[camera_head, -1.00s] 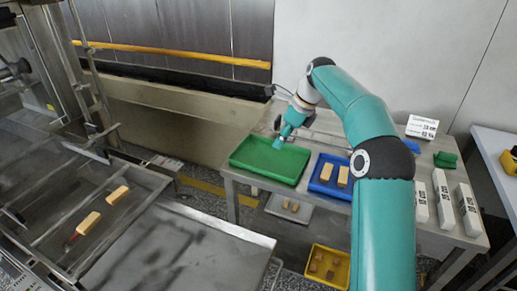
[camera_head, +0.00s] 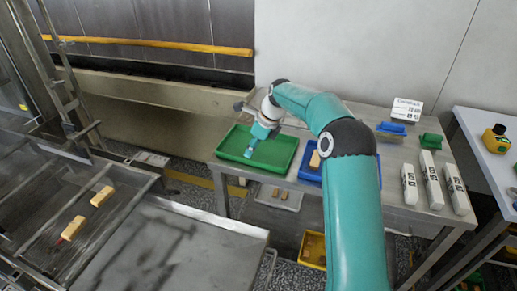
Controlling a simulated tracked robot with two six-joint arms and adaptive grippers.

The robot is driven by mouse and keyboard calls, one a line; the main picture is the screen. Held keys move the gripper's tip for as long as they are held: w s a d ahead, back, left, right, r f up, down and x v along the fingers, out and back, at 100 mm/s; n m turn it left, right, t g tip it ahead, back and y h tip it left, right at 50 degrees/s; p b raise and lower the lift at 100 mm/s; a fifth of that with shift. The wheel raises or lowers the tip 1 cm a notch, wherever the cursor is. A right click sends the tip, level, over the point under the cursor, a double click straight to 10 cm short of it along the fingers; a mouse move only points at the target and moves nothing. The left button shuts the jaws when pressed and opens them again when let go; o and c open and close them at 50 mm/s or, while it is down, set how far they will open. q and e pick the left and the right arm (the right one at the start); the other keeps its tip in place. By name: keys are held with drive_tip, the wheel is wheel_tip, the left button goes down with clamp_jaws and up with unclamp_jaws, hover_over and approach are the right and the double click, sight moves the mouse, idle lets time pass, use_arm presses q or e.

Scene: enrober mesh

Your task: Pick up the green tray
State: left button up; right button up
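The green tray (camera_head: 285,160) lies on the metal table (camera_head: 395,185), at the table's left end, and looks empty. My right gripper (camera_head: 249,154) points down over the middle of the green tray. Its fingertips look close together, but whether they touch the tray floor or hold anything I cannot tell. The gripper hides part of the tray's middle. My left gripper is out of view.
A blue tray (camera_head: 309,175) with a tan block (camera_head: 315,160) stands just right of the green tray, partly behind my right arm. White cartons (camera_head: 430,180) stand further right. A yellow crate (camera_head: 308,250) is below the table. The enrober (camera_head: 70,215) is at left.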

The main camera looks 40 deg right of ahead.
sight(249, 160)
drive_tip(key=f, duration=0.4)
drive_tip(key=shift+w+p, duration=0.25)
drive_tip(key=shift+p, duration=0.1)
drive_tip(key=shift+w+a+f, duration=0.15)
drive_tip(key=shift+w+f, duration=0.1)
drive_tip(key=shift+f, duration=0.4)
clamp_jaws()
drive_tip(key=shift+r, duration=0.1)
